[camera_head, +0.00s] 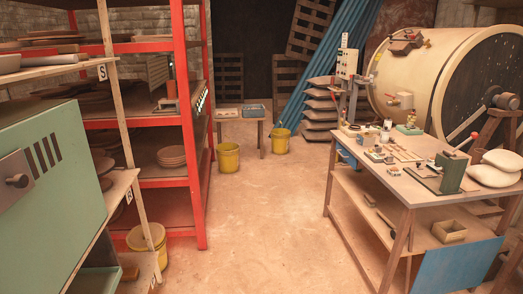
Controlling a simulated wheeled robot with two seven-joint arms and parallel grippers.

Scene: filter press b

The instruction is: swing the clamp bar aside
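On the wooden workbench (385,188) at the right stands a small device with a dark green upright block (451,172) on a green base plate. A thin rod with a red knob (475,135) slants up to the right just behind the block. I cannot tell at this size whether this device is the press, or which part is the clamp bar. Neither of my grippers is in view.
Small loose parts (388,154) lie on the bench top. Pale sacks (494,170) lie right of the device. A large cream drum (410,80) stands behind. Red shelving (191,130) and a green cabinet (55,190) line the left. The middle floor is clear.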

